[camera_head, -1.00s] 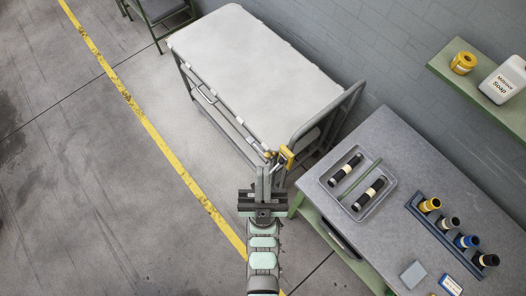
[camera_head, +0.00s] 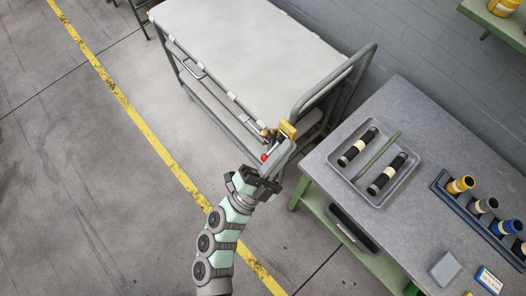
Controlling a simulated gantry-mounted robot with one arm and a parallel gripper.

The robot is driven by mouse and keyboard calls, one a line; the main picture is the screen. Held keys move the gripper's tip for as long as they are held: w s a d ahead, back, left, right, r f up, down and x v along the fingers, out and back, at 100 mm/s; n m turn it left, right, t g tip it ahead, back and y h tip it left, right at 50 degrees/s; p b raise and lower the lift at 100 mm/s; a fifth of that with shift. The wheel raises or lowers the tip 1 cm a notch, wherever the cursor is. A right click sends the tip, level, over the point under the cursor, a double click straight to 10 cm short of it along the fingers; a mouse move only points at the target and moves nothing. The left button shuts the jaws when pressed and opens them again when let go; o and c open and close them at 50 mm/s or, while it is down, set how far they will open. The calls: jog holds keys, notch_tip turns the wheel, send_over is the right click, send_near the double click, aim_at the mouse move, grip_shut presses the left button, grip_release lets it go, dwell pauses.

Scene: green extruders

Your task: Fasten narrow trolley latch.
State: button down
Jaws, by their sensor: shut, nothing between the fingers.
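The trolley (camera_head: 240,50) has a pale flat top and a grey tube frame, with its push handle (camera_head: 335,75) at the near right end. A yellow latch part (camera_head: 288,130) sits at its near corner, beside a small brass-coloured piece (camera_head: 265,132).
A grey workbench (camera_head: 410,100) stands close on the right, with a tray (camera_head: 350,178) of dark cylinders and a rack (camera_head: 468,212) of coloured rolls. A wall shelf (camera_head: 490,25) is at the upper right. The floor left of the yellow line (camera_head: 130,110) is clear.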

notch_tip(320, 180, down, 18)
jog(key=w+a+m+g+y+b, duration=0.1)
jog(key=w+a+g+y+b, duration=0.2)
jog(key=b, duration=0.6)
jog(key=m+y+b, duration=0.1)
jog(key=y+b, duration=0.5)
jog(key=b, duration=0.3)
send_near(267, 155)
notch_tip(267, 155, up, 3)
jog(key=shift+s+a, duration=0.15)
jog(key=shift+s, duration=0.15)
jog(key=shift+w, duration=0.1)
jog(key=b+x, duration=0.2)
jog(key=x, duration=0.8)
jog(key=shift+w+b, duration=0.15)
jog(key=shift+b, duration=0.2)
jog(key=w, duration=0.1)
jog(key=w+b, duration=0.1)
jog(key=w+a, duration=0.1)
jog(key=shift+w+f, duration=0.25)
